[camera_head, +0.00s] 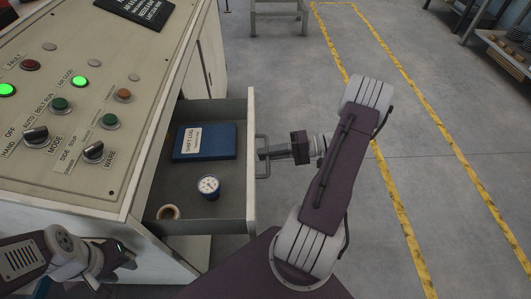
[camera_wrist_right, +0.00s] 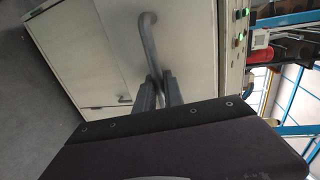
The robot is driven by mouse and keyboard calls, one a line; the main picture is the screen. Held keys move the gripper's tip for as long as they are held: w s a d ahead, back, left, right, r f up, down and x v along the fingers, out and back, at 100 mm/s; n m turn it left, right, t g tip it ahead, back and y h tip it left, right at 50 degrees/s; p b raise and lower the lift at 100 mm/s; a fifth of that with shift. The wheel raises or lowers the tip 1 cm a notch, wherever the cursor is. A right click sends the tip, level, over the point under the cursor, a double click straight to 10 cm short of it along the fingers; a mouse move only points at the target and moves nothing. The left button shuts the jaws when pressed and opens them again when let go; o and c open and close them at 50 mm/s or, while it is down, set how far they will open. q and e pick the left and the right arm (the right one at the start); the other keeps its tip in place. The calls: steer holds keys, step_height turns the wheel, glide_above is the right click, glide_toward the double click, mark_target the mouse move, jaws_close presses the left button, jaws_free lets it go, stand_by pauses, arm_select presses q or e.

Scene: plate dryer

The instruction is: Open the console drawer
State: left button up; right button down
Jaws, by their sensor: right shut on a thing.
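The console drawer (camera_head: 251,170) is pulled out from the console's side, and its inside is in view. Its grey bar handle (camera_head: 261,143) is on the outer face of the drawer front. My right gripper (camera_head: 268,154) is at this handle, with its jaws shut on the bar. In the right wrist view the gripper's fingers (camera_wrist_right: 159,92) close together at the lower part of the handle (camera_wrist_right: 148,40). My left gripper (camera_head: 127,254) is at the lower left, beside the console's lower edge and away from the drawer. Its finger opening is too unclear to judge.
In the drawer lie a blue shift log book (camera_head: 205,142), a small round gauge (camera_head: 208,187) and a tan ring (camera_head: 168,212). The console's sloped panel (camera_head: 90,40) with knobs and lit buttons fills the left. Open floor (camera_head: 300,70) lies to the right.

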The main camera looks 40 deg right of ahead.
steer(key=c, duration=1.5)
jaws_free()
steer(key=shift+o, duration=0.2)
steer(key=p+v, duration=0.1)
steer(key=v, duration=0.8)
